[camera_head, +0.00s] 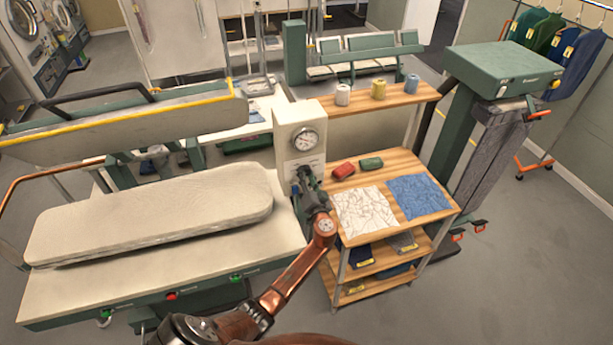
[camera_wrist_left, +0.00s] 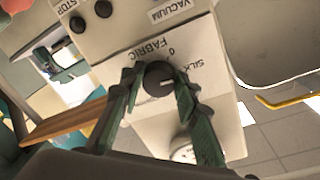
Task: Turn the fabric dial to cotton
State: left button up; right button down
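The fabric dial (camera_wrist_left: 156,80) is a round black knob with a white pointer line on the pale control column (camera_head: 287,150). In the left wrist view the panel is upside down and reads FABRIC, 0 and SILK; no cotton label shows. The pointer line lies toward the right of the picture, beyond the SILK print. My left gripper (camera_wrist_left: 156,72) has its green fingers on both sides of the dial, closed in against its edges. In the head view the gripper (camera_head: 304,182) is in front of the column and hides the dial. My right gripper is out of view.
Black knobs marked STOP and VACUUM (camera_wrist_left: 103,9) sit on the same panel. A round gauge (camera_head: 306,139) is above my gripper. A padded ironing board (camera_head: 150,215) lies left; a wooden shelf cart (camera_head: 440,222) with cloths stands close on the right.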

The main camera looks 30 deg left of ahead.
pick_arm(q)
jog(key=c, duration=0.5)
